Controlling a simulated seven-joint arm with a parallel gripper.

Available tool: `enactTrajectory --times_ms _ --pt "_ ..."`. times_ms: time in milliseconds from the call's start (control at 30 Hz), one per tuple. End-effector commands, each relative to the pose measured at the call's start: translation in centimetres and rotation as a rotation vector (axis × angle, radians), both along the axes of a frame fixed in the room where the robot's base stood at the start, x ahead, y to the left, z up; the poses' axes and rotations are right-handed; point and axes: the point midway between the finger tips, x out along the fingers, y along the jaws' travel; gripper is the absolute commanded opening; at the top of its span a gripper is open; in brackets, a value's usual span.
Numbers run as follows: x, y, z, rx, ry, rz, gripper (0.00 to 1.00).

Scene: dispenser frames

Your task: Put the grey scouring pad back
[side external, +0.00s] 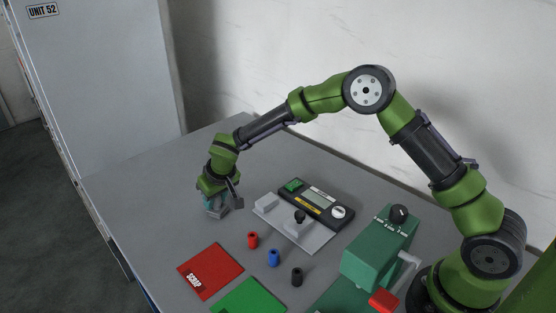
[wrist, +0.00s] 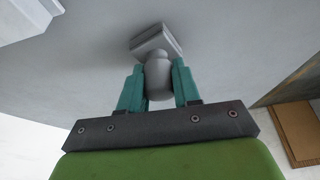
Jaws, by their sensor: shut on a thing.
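My gripper (side external: 208,196) is at the far left part of the grey table, pointing down. In the wrist view its two teal fingers (wrist: 158,76) are shut on the rounded grey knob of the grey scouring pad (wrist: 153,43). The pad is a square grey block beyond the fingertips. In the side view the pad (side external: 217,211) shows below the fingers, low over the table. I cannot tell whether it touches the tabletop.
Right of my gripper lies a metal plate (side external: 310,238) with a black knob, beside a black meter (side external: 316,203). Red (side external: 252,240), blue (side external: 273,258) and black (side external: 297,277) pegs stand nearer.

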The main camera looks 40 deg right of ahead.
Motion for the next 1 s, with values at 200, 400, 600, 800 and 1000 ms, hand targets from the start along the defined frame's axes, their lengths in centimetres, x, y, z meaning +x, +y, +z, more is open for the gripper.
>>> enactTrajectory --times_ms 200,400,600,800,1000 --pt "0.0 0.0 0.1 0.0 -0.002 0.0 0.0" --pt "0.0 0.0 -0.2 0.0 -0.002 0.0 0.44" --pt "0.0 0.0 -0.2 0.0 -0.001 -0.001 0.58" --pt "0.0 0.0 0.2 0.0 -0.002 -0.001 0.58" --pt "-1.2 0.0 3.3 0.0 -0.006 -0.001 0.58"
